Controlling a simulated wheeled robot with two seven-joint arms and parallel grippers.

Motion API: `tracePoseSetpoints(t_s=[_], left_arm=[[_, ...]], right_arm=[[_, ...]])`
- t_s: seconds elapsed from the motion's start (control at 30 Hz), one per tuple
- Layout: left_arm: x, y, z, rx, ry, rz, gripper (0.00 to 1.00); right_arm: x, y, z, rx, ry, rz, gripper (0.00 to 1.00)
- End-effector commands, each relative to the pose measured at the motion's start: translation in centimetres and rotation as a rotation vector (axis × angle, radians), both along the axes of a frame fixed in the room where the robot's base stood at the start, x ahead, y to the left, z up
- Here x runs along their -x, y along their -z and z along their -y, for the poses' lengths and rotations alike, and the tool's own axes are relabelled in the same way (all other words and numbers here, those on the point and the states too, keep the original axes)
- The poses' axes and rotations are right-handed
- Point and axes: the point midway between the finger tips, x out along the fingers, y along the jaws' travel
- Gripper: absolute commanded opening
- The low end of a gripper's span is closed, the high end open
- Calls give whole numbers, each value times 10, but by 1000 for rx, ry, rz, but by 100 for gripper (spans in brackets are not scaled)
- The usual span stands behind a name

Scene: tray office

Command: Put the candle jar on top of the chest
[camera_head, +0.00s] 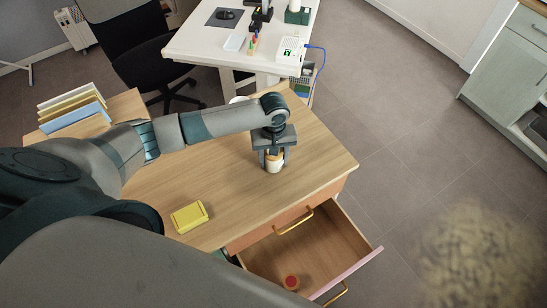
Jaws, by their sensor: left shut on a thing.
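The candle jar (274,167) is a small cream jar with a brownish upper part. It is upright over the wooden top of the chest (240,208), near its right end. My left gripper (273,150) reaches down over the jar from above and is shut on it, hiding much of its upper part. I cannot tell whether the jar's base touches the wood. The chest's top drawer (300,250) is pulled open toward the lower right. My right gripper is not in view.
A yellow block-like thing (190,217) lies on the chest top, left of the jar. Several books or folders (73,108) stand at the far left. A red round thing (291,282) is in the open drawer. A white desk (210,45) stands behind. Bare wood surrounds the jar.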

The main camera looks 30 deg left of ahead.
Motion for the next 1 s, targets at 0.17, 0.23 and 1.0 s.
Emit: tracePoseSetpoints(t_s=[0.17,0.23,1.0], left_arm=[[-1,-1,0,0,0,1,14],[0,0,0,1,0,1,14],[-1,-17,1,2,1,3,65]], right_arm=[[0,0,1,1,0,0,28],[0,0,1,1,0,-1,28],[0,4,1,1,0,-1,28]])
